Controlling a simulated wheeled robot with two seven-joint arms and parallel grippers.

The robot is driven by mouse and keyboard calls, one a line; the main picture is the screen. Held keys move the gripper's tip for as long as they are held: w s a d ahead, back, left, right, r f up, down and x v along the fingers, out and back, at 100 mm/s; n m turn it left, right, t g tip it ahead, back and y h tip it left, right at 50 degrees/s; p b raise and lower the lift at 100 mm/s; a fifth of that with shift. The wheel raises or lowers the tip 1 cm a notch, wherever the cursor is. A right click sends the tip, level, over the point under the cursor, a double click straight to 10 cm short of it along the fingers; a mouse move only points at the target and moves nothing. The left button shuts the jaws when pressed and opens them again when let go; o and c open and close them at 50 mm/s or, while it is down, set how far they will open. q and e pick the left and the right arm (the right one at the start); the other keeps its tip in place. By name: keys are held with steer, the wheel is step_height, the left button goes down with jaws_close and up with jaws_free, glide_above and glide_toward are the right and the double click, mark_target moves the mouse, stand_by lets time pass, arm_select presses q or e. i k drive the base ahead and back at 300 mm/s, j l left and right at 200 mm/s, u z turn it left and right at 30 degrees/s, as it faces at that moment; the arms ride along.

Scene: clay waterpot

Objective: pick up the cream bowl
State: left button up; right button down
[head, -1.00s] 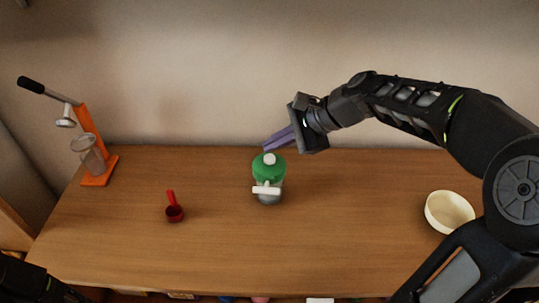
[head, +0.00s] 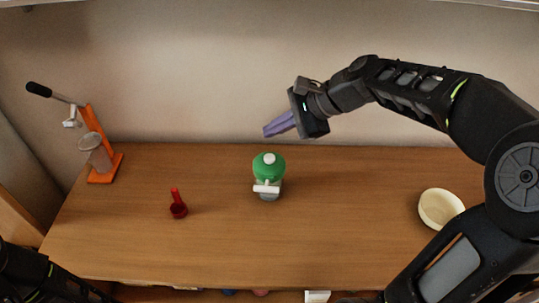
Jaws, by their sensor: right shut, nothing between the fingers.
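The cream bowl (head: 441,208) sits upright on the wooden table at the right, partly close behind my right arm in the picture. It looks empty. My right gripper (head: 268,131) is shut and empty. Its purple fingers point left, above and behind the green-topped pot near the wall, well to the left of the bowl. Only a part of my left arm shows at the lower left corner; its gripper is not in view.
A pot with a green top and white handle (head: 268,172) stands mid-table. A red scoop (head: 178,206) lies left of it. An orange press (head: 100,150) with a clear cup stands at the far left. The wooden table (head: 330,235) is clear between pot and bowl.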

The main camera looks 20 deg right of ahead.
mark_target(436, 207)
steer(key=k, duration=1)
